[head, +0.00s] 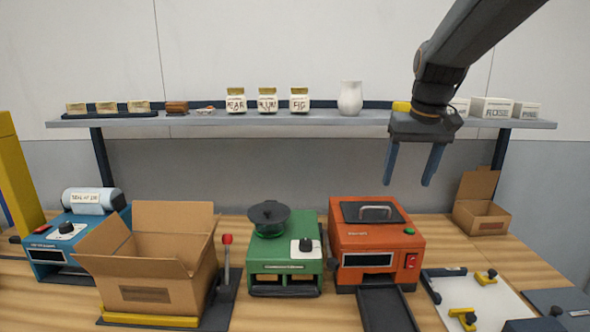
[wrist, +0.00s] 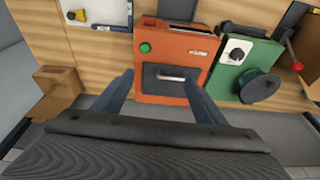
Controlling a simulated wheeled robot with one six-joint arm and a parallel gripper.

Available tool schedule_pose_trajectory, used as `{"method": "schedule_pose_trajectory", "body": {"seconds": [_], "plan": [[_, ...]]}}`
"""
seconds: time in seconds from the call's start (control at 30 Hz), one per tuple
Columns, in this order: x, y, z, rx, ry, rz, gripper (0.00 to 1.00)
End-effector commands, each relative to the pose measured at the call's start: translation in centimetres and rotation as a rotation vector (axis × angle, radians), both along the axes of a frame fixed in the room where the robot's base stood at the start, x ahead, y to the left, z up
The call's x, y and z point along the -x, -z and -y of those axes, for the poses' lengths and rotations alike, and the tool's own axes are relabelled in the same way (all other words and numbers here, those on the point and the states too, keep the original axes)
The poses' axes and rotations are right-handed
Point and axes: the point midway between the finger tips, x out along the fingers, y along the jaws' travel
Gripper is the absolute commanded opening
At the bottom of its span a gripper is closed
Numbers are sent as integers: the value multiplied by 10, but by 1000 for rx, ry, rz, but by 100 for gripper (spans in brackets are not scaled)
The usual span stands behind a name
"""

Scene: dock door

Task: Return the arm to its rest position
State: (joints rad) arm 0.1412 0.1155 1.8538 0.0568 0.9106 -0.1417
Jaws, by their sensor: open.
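My gripper (head: 409,168) is open, with its two blue fingers pointing down. It hangs in the air in front of the shelf's right part and above the back of the bench, holding nothing. In the wrist view my gripper (wrist: 160,92) has its fingers spread, with the orange machine (wrist: 172,65) showing between and beyond them. In the head view the orange machine (head: 376,245) stands below and a little left of the fingers, apart from them.
A shelf (head: 300,119) carries jars (head: 267,101), a white vase (head: 350,98) and boxes (head: 492,108). The bench holds a green machine (head: 284,258), an open carton (head: 160,262), a blue machine (head: 72,240), a small carton (head: 481,210) and a white board (head: 470,290).

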Motion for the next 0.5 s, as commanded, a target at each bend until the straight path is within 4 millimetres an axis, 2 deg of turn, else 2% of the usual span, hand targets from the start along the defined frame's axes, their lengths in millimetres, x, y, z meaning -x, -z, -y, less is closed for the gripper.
{"method": "schedule_pose_trajectory", "body": {"seconds": [0.03,0.2,0.33,0.4,0.5], "plan": [[18,33,-11,0,-5,-23,65],[85,126,-39,4,-12,-75,65],[140,180,-55,8,-18,-107,65],[164,200,-60,9,-21,-119,65],[191,220,-65,11,-25,-133,65]]}}
